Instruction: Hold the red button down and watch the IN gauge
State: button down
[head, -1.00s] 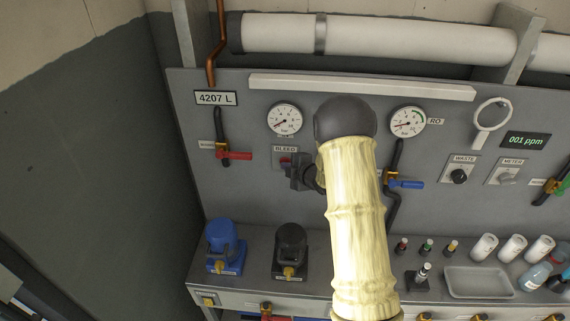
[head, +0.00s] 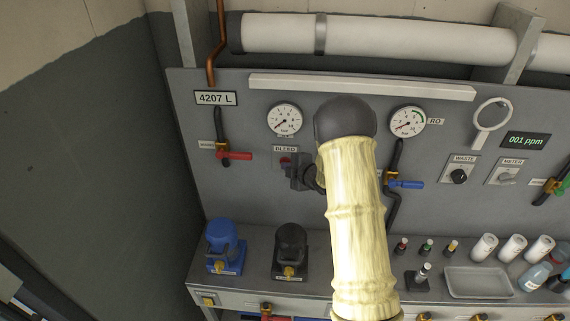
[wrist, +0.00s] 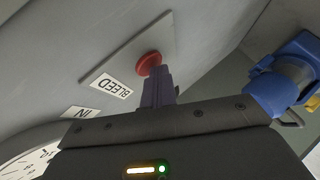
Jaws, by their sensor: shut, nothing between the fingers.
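The red button (wrist: 150,63) stands on the panel beside the BLEED label (wrist: 111,86). My gripper (wrist: 157,72) is shut and empty, its fingertips right at the button and overlapping its edge. They appear to touch it; how far it is pressed I cannot tell. In the head view my gripper (head: 288,163) covers most of the button (head: 284,161). The IN gauge (head: 284,119) is a white dial above BLEED, its needle toward the lower left; the exact reading is too small. The wrist view shows the IN label (wrist: 79,112) and part of the dial (wrist: 22,160).
The RO gauge (head: 407,121) is right of my arm. A red-handled valve (head: 234,155) is left of the button and a blue-handled valve (head: 406,184) is right. A blue pump (head: 225,247) and a black pump (head: 290,251) stand on the shelf below.

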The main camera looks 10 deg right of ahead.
jog(key=shift+s+a+b, duration=0.25)
jog(key=shift+s+b, duration=0.35)
jog(key=shift+s, duration=0.3)
jog(key=s+b, duration=0.1)
jog(key=s+a+b, duration=0.1)
jog(key=s, duration=0.2)
jog(key=shift+s+a+b, duration=0.3)
jog(key=shift+s+b, duration=0.1)
